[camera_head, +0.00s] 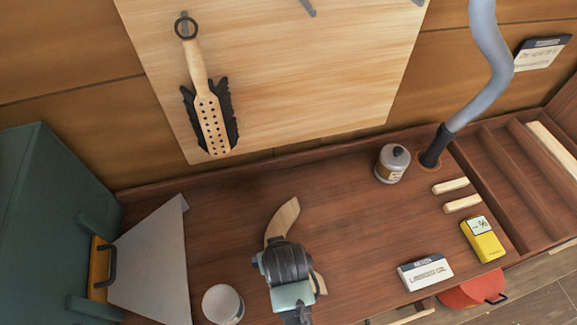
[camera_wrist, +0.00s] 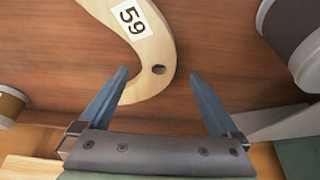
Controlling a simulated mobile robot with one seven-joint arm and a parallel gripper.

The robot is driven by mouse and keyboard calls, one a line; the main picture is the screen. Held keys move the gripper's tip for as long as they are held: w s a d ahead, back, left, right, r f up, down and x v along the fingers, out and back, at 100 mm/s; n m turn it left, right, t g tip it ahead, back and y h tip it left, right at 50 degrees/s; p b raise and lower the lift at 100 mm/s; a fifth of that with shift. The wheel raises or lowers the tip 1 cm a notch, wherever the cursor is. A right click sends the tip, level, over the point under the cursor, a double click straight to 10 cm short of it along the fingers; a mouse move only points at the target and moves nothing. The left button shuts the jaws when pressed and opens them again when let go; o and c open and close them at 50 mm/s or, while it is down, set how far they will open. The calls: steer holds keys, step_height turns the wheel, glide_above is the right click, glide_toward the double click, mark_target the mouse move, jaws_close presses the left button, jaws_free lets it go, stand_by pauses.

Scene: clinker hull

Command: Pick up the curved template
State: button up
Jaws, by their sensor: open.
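The curved template is a flat, pale wooden piece with a bend. In the head view its upper part (camera_head: 283,218) shows on the bench beyond my gripper (camera_head: 287,262), which hides its middle; a short piece shows at the gripper's lower right. In the wrist view the template (camera_wrist: 155,45) carries a "59" label and a small dark hole. My gripper (camera_wrist: 159,76) is open and empty, its two blue fingers on either side of the template's curved part. The left finger overlaps the wood in the picture; I cannot tell whether they touch.
A white cup (camera_head: 222,304) stands left of my gripper. A grey sheet (camera_head: 155,262) and green cabinet (camera_head: 45,225) are further left. To the right are a lidded jar (camera_head: 392,163), a labelled box (camera_head: 425,272), a yellow device (camera_head: 482,238) and wooden strips (camera_head: 462,203). Bench between is clear.

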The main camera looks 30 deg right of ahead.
steer(key=shift+x, duration=1.65)
steer(key=shift+d, duration=0.1)
steer(key=c, duration=1.5)
steer(key=shift+r, duration=0.1)
jaws_close()
steer(key=shift+w+r, duration=0.1)
